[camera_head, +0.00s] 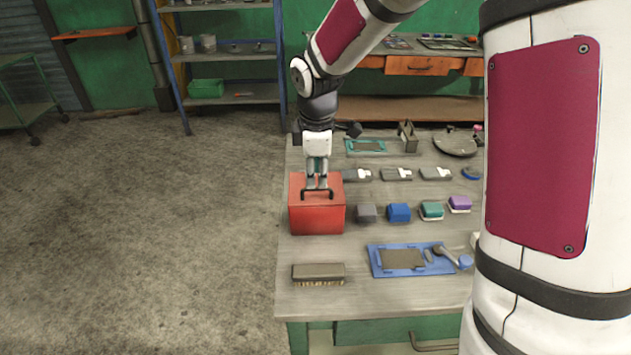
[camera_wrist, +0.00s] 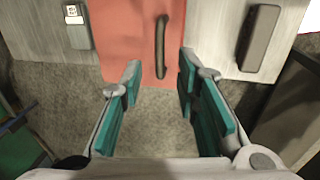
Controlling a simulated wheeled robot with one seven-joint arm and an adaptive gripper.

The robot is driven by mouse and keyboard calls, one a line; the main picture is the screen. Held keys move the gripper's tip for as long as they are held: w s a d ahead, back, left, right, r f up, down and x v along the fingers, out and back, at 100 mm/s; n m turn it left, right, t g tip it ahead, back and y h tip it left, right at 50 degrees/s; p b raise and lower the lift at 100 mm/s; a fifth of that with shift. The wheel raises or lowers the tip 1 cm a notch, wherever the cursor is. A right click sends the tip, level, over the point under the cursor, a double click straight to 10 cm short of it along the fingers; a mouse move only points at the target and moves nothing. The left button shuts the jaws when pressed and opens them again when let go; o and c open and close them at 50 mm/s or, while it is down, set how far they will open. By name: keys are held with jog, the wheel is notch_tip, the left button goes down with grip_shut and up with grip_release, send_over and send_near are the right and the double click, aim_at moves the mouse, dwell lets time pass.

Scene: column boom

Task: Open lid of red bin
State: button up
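The red bin (camera_head: 316,219) stands on the near left part of the workbench, with its lid closed flat on top. A dark arched handle (camera_head: 318,192) sits on the lid. My gripper (camera_head: 317,186) is just above the lid, by the handle. In the wrist view the red lid (camera_wrist: 120,40) fills the top middle, and the handle (camera_wrist: 161,46) shows upright between and ahead of the fingers. My gripper (camera_wrist: 158,75) is open there, with teal pads apart and nothing between them. Whether a finger touches the lid cannot be told.
Grey, blue, teal and purple blocks (camera_head: 399,212) stand in a row to the right of the bin. A brush (camera_head: 318,273) and a blue tray (camera_head: 376,262) lie in front on the workbench (camera_head: 375,297). Open floor lies to the left.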

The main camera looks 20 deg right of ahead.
aim_at(316, 188)
jog(key=shift+w+d+f, duration=0.1)
jog(key=shift+w+f, duration=0.1)
jog(key=shift+f, duration=0.75)
jog(key=shift+w+f, duration=0.15)
jog(key=shift+f, duration=0.8)
jog(key=shift+c, duration=0.6)
grip_shut()
